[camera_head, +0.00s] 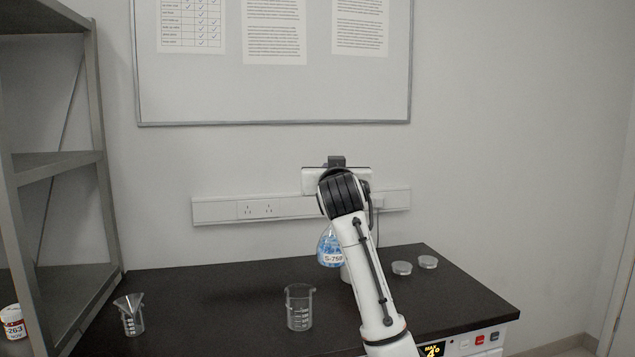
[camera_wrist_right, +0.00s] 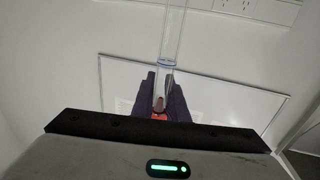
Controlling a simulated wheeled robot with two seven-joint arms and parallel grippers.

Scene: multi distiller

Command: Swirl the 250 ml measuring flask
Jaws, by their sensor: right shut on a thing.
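A clear glass flask (camera_head: 330,247) with blue contents and a white label shows in the head view, just left of my right forearm. Its upper part is hidden behind my arm, and the label is only partly readable. In the right wrist view, my right gripper (camera_wrist_right: 162,88) is shut on a clear glass neck (camera_wrist_right: 171,40), which runs up between the dark fingers. In the head view the right gripper's fingers are hidden behind my wrist. I cannot tell whether the flask's base touches the bench. My left gripper is out of view.
On the black bench (camera_head: 220,290) stand an empty beaker (camera_head: 299,307), a small beaker with a funnel (camera_head: 131,314), and two round lidded dishes (camera_head: 402,268). A metal shelf (camera_head: 60,280) holding a labelled bottle (camera_head: 13,322) stands left.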

